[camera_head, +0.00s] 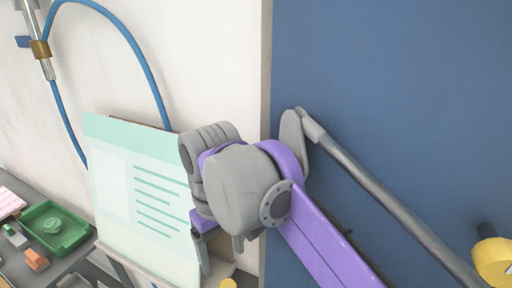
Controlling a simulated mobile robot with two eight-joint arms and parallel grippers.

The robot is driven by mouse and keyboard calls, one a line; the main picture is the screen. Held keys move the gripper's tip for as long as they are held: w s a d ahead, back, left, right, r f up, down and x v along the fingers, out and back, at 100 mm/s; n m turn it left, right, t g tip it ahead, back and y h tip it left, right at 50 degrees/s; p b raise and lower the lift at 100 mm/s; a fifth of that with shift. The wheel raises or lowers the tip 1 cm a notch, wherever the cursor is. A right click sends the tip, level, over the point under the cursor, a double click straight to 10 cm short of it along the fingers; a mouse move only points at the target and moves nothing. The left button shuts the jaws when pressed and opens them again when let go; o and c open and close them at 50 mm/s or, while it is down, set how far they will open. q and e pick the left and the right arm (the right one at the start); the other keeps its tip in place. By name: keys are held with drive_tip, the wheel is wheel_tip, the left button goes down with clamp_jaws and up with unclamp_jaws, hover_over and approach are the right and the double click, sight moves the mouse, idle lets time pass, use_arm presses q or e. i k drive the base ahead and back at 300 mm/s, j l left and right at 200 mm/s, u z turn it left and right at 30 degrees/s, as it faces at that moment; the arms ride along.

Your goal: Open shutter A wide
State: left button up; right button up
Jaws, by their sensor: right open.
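A large flat blue panel (400,70) fills the right side of the view, with a pale upright edge on its left. No letter shows on it, so I cannot tell whether it is shutter A. My right gripper (221,250) points down at the lower middle, left of the blue panel and in front of a pale green poster board (145,200). It is open, and I see nothing between its fingers. My purple and grey right wrist hides part of the panel's edge. My left gripper is out of view.
A grey bar (390,195) slants across the blue panel, and a yellow knob-like part (492,262) is at the lower right. A blue hose (135,45) hangs on the white wall. A green tray (82,232) and small blocks lie at the lower left.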

sight(418, 93)
drive_tip(key=k, duration=1)
